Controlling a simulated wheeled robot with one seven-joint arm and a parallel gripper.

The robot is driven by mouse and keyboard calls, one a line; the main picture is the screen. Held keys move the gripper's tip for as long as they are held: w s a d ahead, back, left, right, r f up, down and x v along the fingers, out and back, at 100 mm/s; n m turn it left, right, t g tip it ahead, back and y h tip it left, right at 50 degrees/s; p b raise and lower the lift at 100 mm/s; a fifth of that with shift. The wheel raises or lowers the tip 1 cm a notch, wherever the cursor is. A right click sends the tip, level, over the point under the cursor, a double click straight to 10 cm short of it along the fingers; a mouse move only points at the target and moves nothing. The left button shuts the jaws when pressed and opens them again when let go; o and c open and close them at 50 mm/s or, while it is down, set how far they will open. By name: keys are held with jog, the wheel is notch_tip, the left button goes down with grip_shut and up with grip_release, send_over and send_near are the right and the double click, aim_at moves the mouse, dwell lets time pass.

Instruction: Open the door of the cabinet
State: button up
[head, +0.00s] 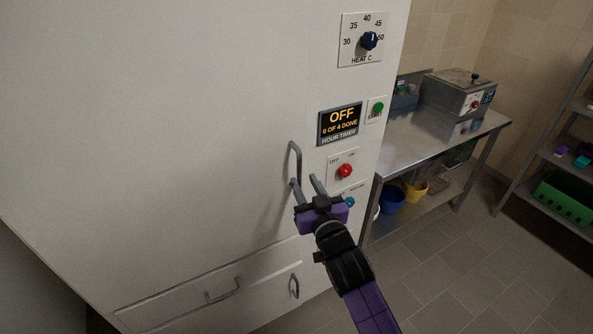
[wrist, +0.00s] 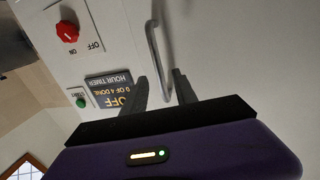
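The cabinet is tall and white, with a large door (head: 150,130) filling the left of the head view; the door looks closed. A grey vertical bar handle (head: 296,165) is on the door's right side. My gripper (head: 306,182) is at the lower part of this handle, with its fingers pointing at the door. In the wrist view the two dark fingers (wrist: 163,88) are apart, and the handle (wrist: 155,45) runs down toward the gap between them. Whether the fingers touch the handle is unclear. The handle's lower end is hidden by my gripper.
Right of the door is a control panel with a heat dial (head: 369,40), an OFF timer display (head: 340,123) and a red switch (head: 345,170). A steel table (head: 425,135) and a shelf rack (head: 545,150) stand right; tiled floor lies between.

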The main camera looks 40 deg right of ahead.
aim_at(300, 173)
jog(key=shift+p+x, duration=0.5)
jog(key=shift+x, duration=2.25)
grip_shut()
